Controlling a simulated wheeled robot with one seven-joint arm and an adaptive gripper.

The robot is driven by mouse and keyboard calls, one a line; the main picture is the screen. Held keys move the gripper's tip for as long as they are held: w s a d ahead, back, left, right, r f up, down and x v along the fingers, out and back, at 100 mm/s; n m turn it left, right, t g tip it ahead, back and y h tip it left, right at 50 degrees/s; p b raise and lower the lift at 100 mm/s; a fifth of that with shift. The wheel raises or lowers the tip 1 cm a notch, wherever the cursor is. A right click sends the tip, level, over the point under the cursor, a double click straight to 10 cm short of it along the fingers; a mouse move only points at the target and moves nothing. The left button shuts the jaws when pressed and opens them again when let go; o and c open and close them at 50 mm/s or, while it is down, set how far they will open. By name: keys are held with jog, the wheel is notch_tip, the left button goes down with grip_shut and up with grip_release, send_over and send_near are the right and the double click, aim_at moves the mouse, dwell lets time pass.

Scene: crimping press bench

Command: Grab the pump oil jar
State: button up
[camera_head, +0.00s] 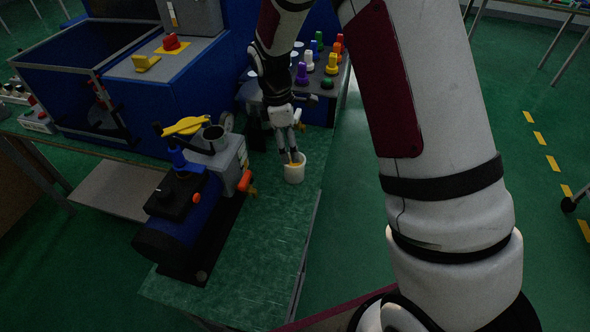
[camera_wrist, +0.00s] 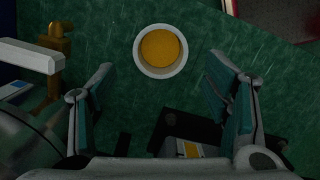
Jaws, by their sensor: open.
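The pump oil jar (camera_head: 294,173) is a small white cup-like jar on the green bench top, beside the blue pump. In the wrist view the jar (camera_wrist: 160,70) is seen from above, open at the top, with amber-yellow contents. My gripper (camera_head: 293,158) is just above and behind the jar in the head view, fingertips close to its rim. In the wrist view my gripper (camera_wrist: 162,80) has its fingers wide apart with nothing between them, and the jar lies ahead, between and slightly beyond the tips. Whether a fingertip touches the jar cannot be told.
The blue pump (camera_head: 172,232) with a yellow handle and orange valve stands left of the jar. A control box with coloured knobs (camera_head: 318,65) is behind. The bench's right edge (camera_head: 305,250) is close to the jar. Bench top in front is clear.

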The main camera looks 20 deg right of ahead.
aim_at(296, 168)
jog(key=f, duration=0.3)
jog(key=d+f, duration=0.1)
jog(key=f, duration=0.6)
jog(key=shift+s+d, duration=0.3)
jog(key=shift+d, duration=0.1)
jog(key=shift+r, duration=0.1)
jog(key=c, duration=1.3)
